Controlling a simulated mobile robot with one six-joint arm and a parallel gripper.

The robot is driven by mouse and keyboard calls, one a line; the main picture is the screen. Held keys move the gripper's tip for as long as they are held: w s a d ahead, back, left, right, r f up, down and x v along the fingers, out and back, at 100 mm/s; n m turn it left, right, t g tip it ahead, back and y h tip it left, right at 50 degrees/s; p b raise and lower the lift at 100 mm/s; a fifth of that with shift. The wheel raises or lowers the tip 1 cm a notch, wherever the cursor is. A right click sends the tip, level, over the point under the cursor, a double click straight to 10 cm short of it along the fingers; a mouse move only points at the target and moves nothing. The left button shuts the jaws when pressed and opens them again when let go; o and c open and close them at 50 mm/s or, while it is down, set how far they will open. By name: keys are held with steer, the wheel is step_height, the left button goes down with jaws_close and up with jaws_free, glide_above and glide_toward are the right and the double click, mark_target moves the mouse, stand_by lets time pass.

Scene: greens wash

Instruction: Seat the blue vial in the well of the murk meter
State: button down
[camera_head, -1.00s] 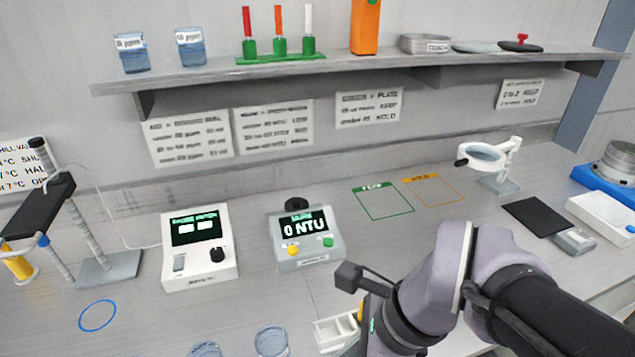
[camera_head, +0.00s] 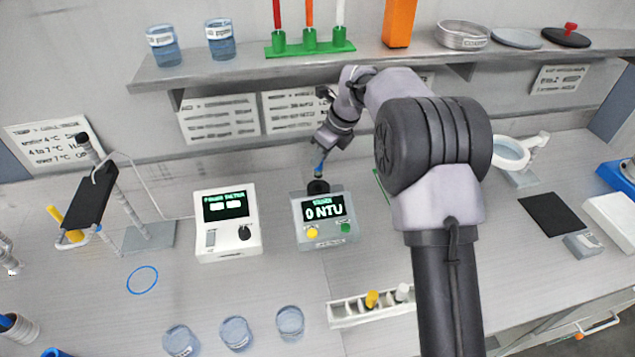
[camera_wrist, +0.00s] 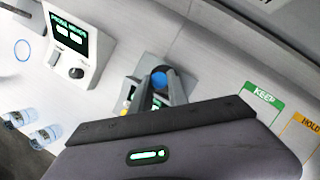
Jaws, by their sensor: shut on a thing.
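The murk meter (camera_head: 323,232) is a grey box with a screen reading 0 NTU, a yellow button and a green button. Its dark round well (camera_head: 318,187) is at the back of its top. My gripper (camera_head: 321,158) is above the well, shut on the blue vial (camera_head: 318,170), which looks nearly upright with its lower end at or just over the well's mouth. I cannot tell whether it has entered. In the wrist view the vial's blue cap (camera_wrist: 158,79) shows between the fingers, over the meter; the cap and fingers hide the well there.
A white power meter (camera_head: 228,242) stands left of the murk meter. A vial rack (camera_head: 345,316) with yellow and white caps and several beakers (camera_head: 236,333) are in front.

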step_height(320, 180, down, 9)
steer(key=shift+r+b, duration=0.2)
steer(key=shift+b, duration=0.9)
steer(key=shift+s, duration=0.1)
steer(key=shift+f, duration=0.2)
steer(key=c, duration=1.3)
jaws_free()
steer(key=shift+r, duration=0.1)
